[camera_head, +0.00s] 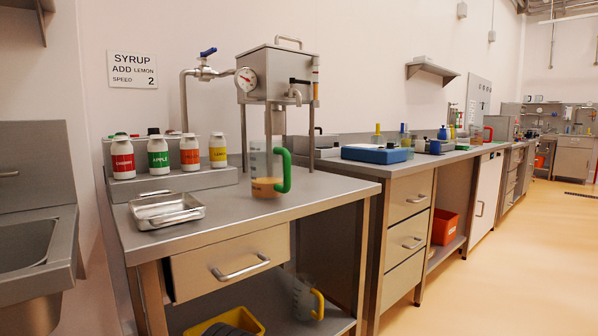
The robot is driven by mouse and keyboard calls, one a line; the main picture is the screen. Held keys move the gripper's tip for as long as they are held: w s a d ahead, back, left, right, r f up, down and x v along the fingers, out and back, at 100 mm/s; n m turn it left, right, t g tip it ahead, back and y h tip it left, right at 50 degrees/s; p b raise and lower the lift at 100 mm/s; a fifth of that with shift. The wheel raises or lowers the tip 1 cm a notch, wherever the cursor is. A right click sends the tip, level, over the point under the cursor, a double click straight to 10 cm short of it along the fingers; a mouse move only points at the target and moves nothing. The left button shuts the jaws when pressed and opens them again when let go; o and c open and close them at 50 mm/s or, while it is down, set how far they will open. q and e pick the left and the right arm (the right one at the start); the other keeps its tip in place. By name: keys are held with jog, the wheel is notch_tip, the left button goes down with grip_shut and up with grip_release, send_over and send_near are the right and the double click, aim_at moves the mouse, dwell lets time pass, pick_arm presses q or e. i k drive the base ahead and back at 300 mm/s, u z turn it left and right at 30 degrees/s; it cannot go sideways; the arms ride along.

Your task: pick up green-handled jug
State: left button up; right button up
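The green-handled jug (262,165) stands upright near the right part of the steel bench top (225,205). It is clear and tall, with a thick green handle on its right side and a shallow layer of orange-brown content at the bottom. It stands in front of the steel hopper tank (279,73). Neither of my grippers shows in this view.
Several syrup bottles (158,155) stand on a grey rack at the left. A steel tray (165,209) lies at the front left. A yellow-handled jug (301,298) and a yellow bin (190,331) are below. A sink (25,250) is far left. Bench space before the jug is clear.

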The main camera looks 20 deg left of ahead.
aim_at(270, 163)
jog(key=z, duration=0.15)
jog(key=k, duration=0.75)
jog(key=u, duration=0.95)
jog(key=i, duration=1)
jog(key=z, duration=0.55)
jog(key=k, duration=0.65)
jog(key=u, duration=0.05)
